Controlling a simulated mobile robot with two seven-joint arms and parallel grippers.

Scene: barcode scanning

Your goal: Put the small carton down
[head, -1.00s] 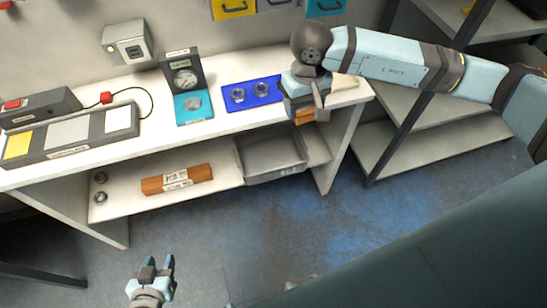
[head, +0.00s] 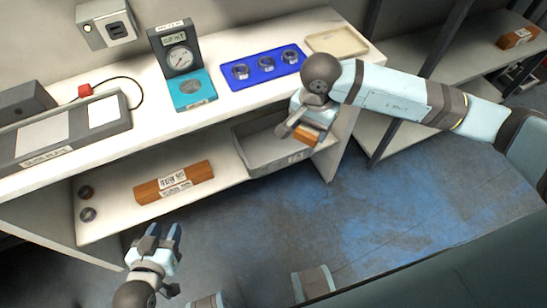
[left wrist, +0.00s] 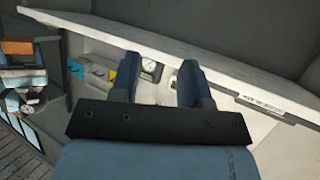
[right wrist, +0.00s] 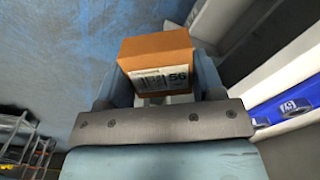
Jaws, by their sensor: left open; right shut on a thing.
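The small carton is an orange-brown box (right wrist: 157,60) with a white barcode label marked 56. In the right wrist view it sits between the two fingers of my right gripper (right wrist: 155,90), which is shut on it. In the head view my right gripper (head: 304,128) holds the carton (head: 306,136) in front of the table's front edge, over the right part of the grey bin on the lower shelf. My left gripper (head: 158,238) is open and empty, low in front of the table; its fingers also show in the left wrist view (left wrist: 158,80).
The grey bin (head: 255,168) and a long brown box (head: 174,183) are on the lower shelf. Above are a blue mat (head: 232,83) with several ring-shaped parts, a beige tray (head: 337,41), and a gauge stand (head: 180,62). Floor in front is clear.

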